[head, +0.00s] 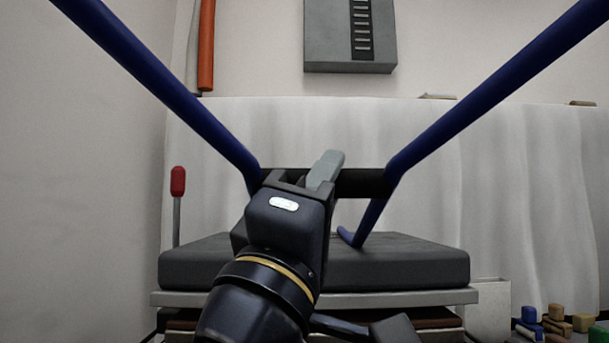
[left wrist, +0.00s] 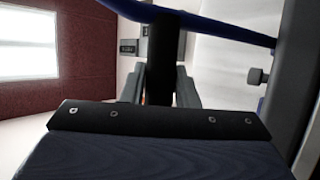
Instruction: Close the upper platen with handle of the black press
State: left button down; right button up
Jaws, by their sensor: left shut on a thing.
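The black press shows in the head view as a thick dark slab (head: 415,262) on a pale grey plate. I cannot tell whether this slab is the upper platen. The handle has two blue bars (head: 490,85) that slope in from the upper corners to a black crossbar (head: 362,182). My left gripper (head: 318,178) is shut on the black crossbar, near its middle. In the left wrist view the black crossbar (left wrist: 166,60) runs between the grey fingers, with a blue bar (left wrist: 215,28) across the top. My gripper and wrist hide the slab's middle. My right gripper is not in view.
A lever with a red knob (head: 178,181) stands at the slab's left end. Several small coloured blocks (head: 557,322) lie at the lower right. A grey wall box (head: 325,40) and an orange pipe (head: 206,45) are behind. The left wall is close.

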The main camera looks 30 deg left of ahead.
pick_arm(q)
jog(key=shift+w+a+f, duration=0.1)
jog(key=shift+w+f, duration=0.1)
jog(key=c, duration=1.1)
grip_release()
jog(key=shift+w, duration=0.1)
jog(key=shift+r, duration=0.1)
jog(key=shift+s+f, duration=0.2)
jog(key=shift+s, duration=0.2)
jog(key=v, duration=0.7)
jog(key=shift+f+p, duration=0.1)
jog(key=shift+p, duration=0.25)
